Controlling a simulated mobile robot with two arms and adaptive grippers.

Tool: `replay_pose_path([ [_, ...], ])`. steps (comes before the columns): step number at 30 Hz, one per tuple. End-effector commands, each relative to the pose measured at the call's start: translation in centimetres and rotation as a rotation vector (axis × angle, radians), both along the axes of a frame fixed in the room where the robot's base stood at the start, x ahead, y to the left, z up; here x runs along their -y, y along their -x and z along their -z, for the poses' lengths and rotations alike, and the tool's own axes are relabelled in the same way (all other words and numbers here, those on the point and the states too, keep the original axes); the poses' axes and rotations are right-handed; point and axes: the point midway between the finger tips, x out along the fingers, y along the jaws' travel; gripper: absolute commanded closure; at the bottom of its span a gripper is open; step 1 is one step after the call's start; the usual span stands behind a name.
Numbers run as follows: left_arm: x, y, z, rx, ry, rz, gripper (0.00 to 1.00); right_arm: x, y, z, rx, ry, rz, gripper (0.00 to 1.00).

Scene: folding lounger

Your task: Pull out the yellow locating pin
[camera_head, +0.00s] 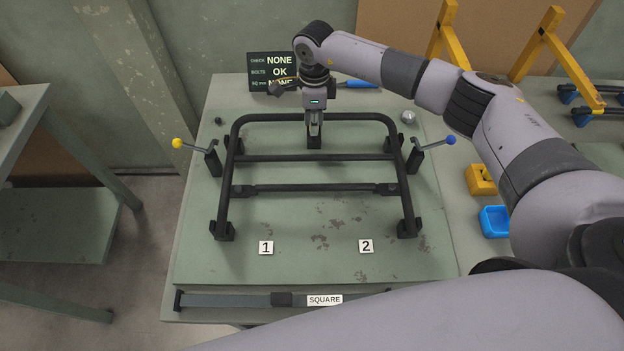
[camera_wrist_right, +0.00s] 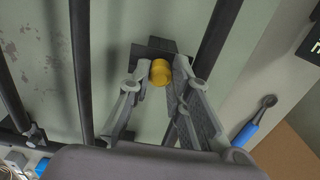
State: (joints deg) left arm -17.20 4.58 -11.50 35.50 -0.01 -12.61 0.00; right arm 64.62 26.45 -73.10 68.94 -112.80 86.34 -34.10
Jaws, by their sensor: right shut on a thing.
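The yellow locating pin (camera_wrist_right: 160,72) shows as a round yellow knob between my right fingertips in the right wrist view. It is at a dark block (camera_wrist_right: 152,48) between two bars of the black frame. My right gripper (camera_wrist_right: 157,75) is shut on the pin, pointing down. In the head view my right gripper (camera_head: 314,122) is at the middle of the back bar of the black lounger frame (camera_head: 316,159). There it hides the pin. Whether the pin is still seated in the block cannot be told. My left gripper is not in view.
A yellow-knobbed clamp (camera_head: 177,143) stands left of the frame and a blue-knobbed clamp (camera_head: 451,140) right. A display (camera_head: 268,72) and blue-handled tool (camera_head: 360,84) are behind. Yellow (camera_head: 481,180) and blue (camera_head: 494,221) bins sit right. The plate's front is mostly clear.

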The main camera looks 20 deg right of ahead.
Motion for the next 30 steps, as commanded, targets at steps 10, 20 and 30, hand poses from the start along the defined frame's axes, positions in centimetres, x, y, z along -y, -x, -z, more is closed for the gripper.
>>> replay_pose_path([
  [10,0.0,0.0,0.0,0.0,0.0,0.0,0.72,0.0,0.0,-0.1,0.0,0.0,0.0,1.0],
  [20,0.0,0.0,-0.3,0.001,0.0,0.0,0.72,0.0,0.0,-0.8,0.0,0.0,0.0,1.0],
  [30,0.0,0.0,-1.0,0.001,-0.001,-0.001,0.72,0.0,0.0,-2.1,0.0,0.001,0.0,1.0],
])
